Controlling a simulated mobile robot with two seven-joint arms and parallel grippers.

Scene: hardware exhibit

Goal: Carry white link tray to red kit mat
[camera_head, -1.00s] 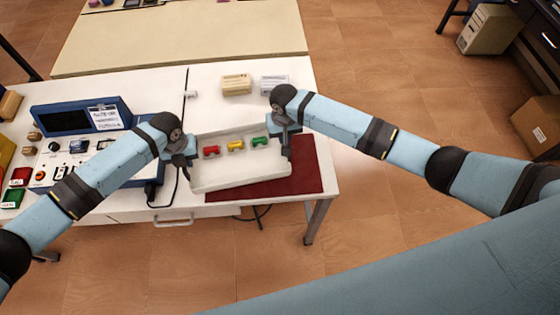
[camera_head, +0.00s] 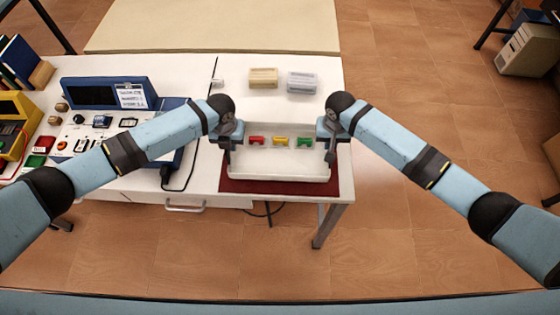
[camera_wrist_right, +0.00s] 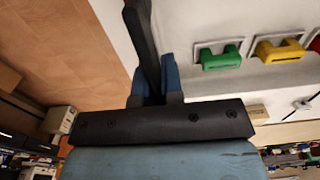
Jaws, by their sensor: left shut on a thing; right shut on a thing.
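The white link tray (camera_head: 280,166) is held between my two grippers, over the red kit mat (camera_head: 232,186). The tray hides most of the mat, which shows along the front and sides. I cannot tell whether the tray touches it. Red (camera_head: 256,141), yellow (camera_head: 280,142) and green (camera_head: 304,142) links sit in a row in the tray. My left gripper (camera_head: 227,146) is shut on the tray's left side. My right gripper (camera_head: 329,142) is shut on its right side. The right wrist view shows the green link (camera_wrist_right: 220,58) and yellow link (camera_wrist_right: 279,50) beside that gripper.
The white table (camera_head: 205,170) ends just in front of and right of the mat. A beige box (camera_head: 263,78) and a grey box (camera_head: 302,82) stand behind the tray. A blue-framed control panel (camera_head: 110,93) and a black cable are at the left.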

